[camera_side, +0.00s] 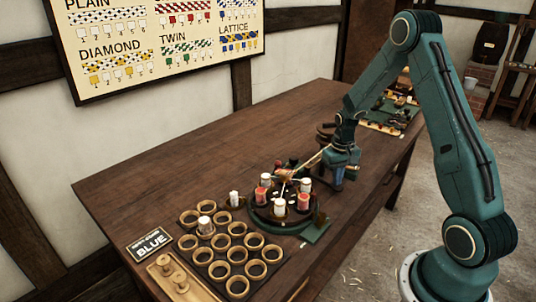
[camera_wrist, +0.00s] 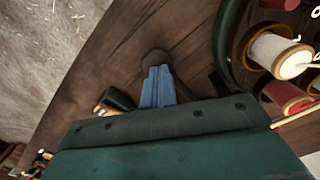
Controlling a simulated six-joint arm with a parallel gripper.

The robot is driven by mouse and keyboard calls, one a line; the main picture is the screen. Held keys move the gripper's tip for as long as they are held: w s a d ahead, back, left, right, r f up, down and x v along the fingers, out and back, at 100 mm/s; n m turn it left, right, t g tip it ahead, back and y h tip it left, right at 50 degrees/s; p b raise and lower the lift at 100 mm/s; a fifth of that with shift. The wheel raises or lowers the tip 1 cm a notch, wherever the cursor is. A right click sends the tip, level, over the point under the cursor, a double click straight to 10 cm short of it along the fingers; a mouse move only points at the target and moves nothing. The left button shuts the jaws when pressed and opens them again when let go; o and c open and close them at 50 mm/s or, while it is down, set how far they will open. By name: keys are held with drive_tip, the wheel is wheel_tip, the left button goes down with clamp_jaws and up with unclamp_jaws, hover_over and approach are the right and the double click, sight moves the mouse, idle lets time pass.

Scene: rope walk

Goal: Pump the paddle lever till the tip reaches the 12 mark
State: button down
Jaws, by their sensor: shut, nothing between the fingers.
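My gripper (camera_side: 337,184) points down at the right of the round bobbin stand (camera_side: 262,222), close over the table. Its blue fingers (camera_wrist: 157,88) are shut together with nothing between them. In the wrist view a dark round piece (camera_wrist: 155,57) lies just beyond the fingertips; I cannot tell if it is the paddle lever or if they touch. A pale cord (camera_side: 312,161) runs from above the stand up toward my gripper. A green flat piece (camera_side: 317,232) juts from the stand's front right. The 12 mark and the tip cannot be made out.
White and red bobbins (camera_side: 279,207) stand on the round stand. A rack of wooden rings (camera_side: 228,252) and a sign reading BLUE (camera_side: 150,242) are at the front left. A pattern board (camera_side: 160,40) hangs on the wall. The table's back left (camera_side: 190,150) is clear.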

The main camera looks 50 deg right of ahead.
drive_tip(key=shift+r, duration=0.15)
drive_tip(key=shift+w+r, duration=0.15)
drive_tip(key=shift+r, duration=2.85)
drive_tip(key=shift+f, duration=3)
drive_tip(key=shift+r, duration=3)
